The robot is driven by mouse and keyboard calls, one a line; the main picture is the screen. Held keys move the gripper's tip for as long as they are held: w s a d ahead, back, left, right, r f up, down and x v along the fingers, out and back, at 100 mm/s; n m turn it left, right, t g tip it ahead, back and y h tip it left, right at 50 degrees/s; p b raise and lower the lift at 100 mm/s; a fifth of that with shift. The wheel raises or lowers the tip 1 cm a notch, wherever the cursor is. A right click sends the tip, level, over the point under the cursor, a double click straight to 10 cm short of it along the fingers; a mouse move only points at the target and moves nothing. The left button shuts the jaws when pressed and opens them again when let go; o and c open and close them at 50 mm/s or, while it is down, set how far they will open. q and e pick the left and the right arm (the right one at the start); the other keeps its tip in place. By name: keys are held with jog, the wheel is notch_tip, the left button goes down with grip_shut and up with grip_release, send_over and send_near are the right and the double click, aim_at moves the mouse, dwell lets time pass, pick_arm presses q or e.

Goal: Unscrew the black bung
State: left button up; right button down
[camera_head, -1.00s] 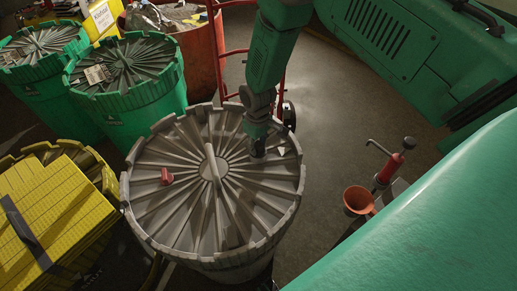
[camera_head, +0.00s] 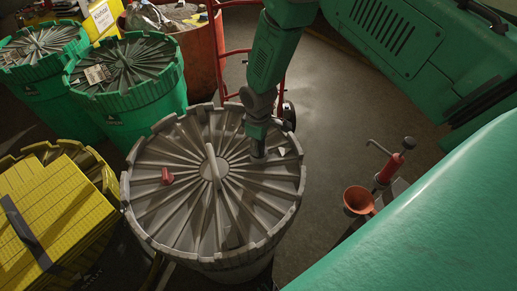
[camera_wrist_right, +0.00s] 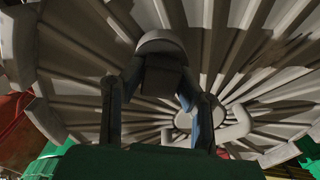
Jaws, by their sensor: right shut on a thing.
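A grey drum lid (camera_head: 165,150) with radial ribs fills the middle of the head view; its ribs also fill the wrist view (camera_wrist_right: 275,40). My right gripper (camera_head: 258,152) points down onto the lid's right side, between centre and rim. It is shut on the black bung, which the fingers mostly hide in the head view. In the right wrist view, the fingers (camera_wrist_right: 157,105) stand either side of a dark shape; bung and gripper parts are hard to separate there. A red bung (camera_head: 167,176) sits on the lid's left side. My left gripper is out of view.
Green drums (camera_head: 125,110) stand at the back left, and a stack of yellow pads (camera_head: 55,205) at the left. A red hand pump (camera_head: 389,168) and an orange funnel (camera_head: 358,199) stand right of the drum. Floor between them is clear.

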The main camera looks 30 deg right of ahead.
jog(key=shift+s+a+f+n, duration=0.15)
jog(key=shift+s+n, duration=0.2)
jog(key=shift+n, duration=0.15)
jog(key=shift+n, duration=0.7)
jog(key=shift+n, duration=0.7)
jog(key=shift+s+n, duration=0.1)
jog(key=shift+n, duration=0.7)
jog(key=shift+d+n, duration=0.2)
jog(key=shift+n, duration=0.5)
